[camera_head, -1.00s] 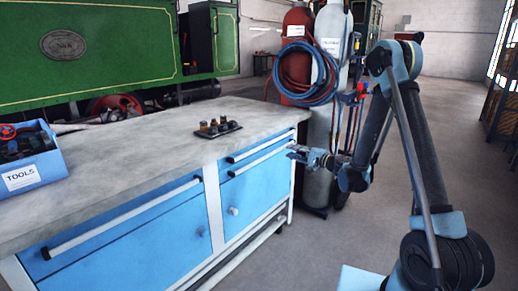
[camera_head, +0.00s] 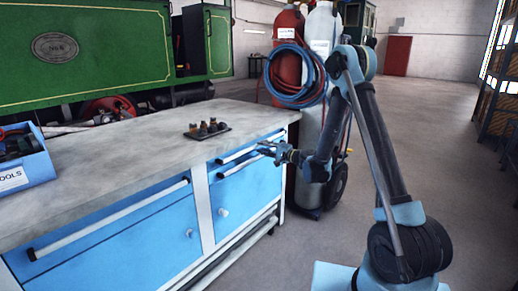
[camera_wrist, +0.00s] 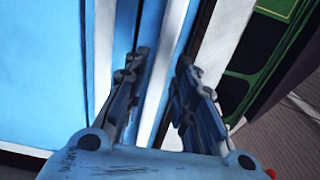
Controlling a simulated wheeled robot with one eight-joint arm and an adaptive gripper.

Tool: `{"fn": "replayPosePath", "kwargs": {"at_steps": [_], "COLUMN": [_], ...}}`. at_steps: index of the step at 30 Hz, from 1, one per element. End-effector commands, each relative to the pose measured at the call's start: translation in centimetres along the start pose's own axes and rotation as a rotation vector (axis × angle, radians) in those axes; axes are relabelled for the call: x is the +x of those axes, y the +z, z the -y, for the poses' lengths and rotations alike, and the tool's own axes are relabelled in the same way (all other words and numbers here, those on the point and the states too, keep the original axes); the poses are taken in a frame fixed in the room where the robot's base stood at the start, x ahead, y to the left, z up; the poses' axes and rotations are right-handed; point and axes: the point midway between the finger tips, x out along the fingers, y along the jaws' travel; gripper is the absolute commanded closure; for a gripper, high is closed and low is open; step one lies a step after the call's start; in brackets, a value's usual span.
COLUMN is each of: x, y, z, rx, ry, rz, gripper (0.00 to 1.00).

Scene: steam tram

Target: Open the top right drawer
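The top right drawer (camera_head: 236,156) is a shallow blue front with a long white bar handle, just under the worktop of the blue workbench. It looks shut. A second white bar handle runs below it on a deeper blue front (camera_head: 245,187). My gripper (camera_head: 264,147) is at the right part of these handles, hiding some of them. In the wrist view my gripper (camera_wrist: 163,60) has its two fingers apart, with a pale bar (camera_wrist: 155,85) showing between them. The fingers look open around it; I cannot tell whether they touch it.
The grey worktop (camera_head: 110,160) holds a small dark tray of little parts (camera_head: 208,129) and a blue tool box (camera_head: 30,165). Gas cylinders (camera_head: 315,110) with coiled hoses stand just beyond the bench's right end. The floor (camera_head: 440,130) on the right is clear.

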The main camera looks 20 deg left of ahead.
Motion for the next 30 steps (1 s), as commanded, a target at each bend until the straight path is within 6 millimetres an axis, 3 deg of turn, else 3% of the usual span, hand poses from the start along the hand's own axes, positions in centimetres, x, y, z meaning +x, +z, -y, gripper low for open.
{"fn": "replayPosePath", "kwargs": {"at_steps": [6, 17, 20, 21, 30], "x": [1.8, 2.2, 2.2, 2.2, 2.1], "y": [0.4, 0.7, 0.7, 0.7, 0.2], "z": [0.0, 0.0, 0.0, 0.0, -0.1], "rx": [0.0, 0.0, 0.0, 0.0, 0.0], "ry": [0.0, 0.0, 0.0, 0.0, 0.001], "rz": [0.0, 0.002, 0.002, 0.002, 0.001], "gripper": [0.75, 0.75, 0.98, 1.0, 1.0]}}
